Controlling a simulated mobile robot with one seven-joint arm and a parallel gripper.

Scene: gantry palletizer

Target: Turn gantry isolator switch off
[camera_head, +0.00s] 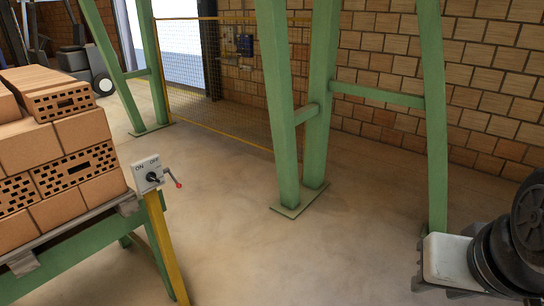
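The gantry isolator switch (143,167) is a small light-grey box on top of a yellow post (163,240), left of centre. Its face carries the word ON on the left and OFF on the right, above a dark round hub. A thin lever (170,175) with a red tip (179,185) sticks out to the right of the hub. I cannot tell for certain from this view which label the lever is set to. Nothing touches the switch.
Bricks (84,132) are stacked on a green-framed conveyor (85,255) left of the switch. Green gantry legs (283,120) stand behind, with a yellow-framed mesh fence (225,85) and a brick wall (480,85). The concrete floor (230,235) right of the post is clear.

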